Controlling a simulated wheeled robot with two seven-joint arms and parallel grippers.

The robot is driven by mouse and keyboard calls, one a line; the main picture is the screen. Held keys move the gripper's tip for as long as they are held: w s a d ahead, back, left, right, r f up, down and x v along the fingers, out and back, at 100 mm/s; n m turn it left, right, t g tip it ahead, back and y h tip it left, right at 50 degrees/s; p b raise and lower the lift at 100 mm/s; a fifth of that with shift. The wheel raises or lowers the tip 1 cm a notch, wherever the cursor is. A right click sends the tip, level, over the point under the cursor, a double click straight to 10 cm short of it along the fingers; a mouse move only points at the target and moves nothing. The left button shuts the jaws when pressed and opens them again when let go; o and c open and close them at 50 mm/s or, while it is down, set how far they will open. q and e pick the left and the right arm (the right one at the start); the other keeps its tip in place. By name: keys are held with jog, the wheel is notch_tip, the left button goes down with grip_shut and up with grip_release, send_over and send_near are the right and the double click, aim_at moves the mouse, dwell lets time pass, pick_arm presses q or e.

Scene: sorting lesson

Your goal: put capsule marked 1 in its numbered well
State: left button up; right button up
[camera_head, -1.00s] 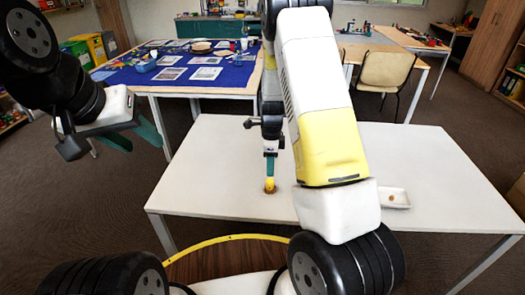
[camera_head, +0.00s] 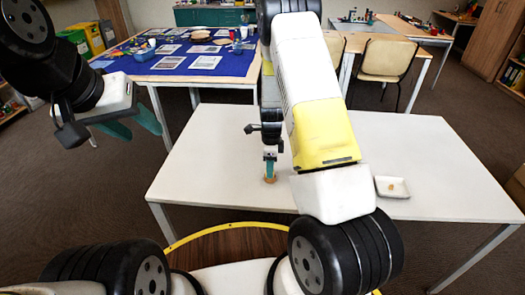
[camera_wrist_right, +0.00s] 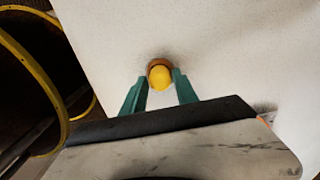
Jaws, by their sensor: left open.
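A yellow capsule (camera_wrist_right: 160,76) shows between the green fingertips of my right gripper (camera_wrist_right: 161,80) in the right wrist view. My right gripper appears shut on it. It overlaps a small round brown well piece (camera_wrist_right: 158,62) on the white table, but I cannot tell whether it touches or sits inside. In the head view my right gripper (camera_head: 270,170) points down close over the brown piece (camera_head: 270,180), and the capsule is hidden there. No number is readable. My left gripper (camera_head: 133,124) is open and empty, raised left of the table.
The white table (camera_head: 210,190) is mostly clear. A small white dish (camera_head: 378,192) with a small tan item (camera_head: 391,186) stands to the right. A blue-topped table (camera_head: 190,65) with cards and bowls and a chair (camera_head: 388,58) stand behind.

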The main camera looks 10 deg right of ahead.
jog(key=c, duration=0.3)
jog(key=shift+r, duration=0.1)
jog(key=shift+r, duration=3.45)
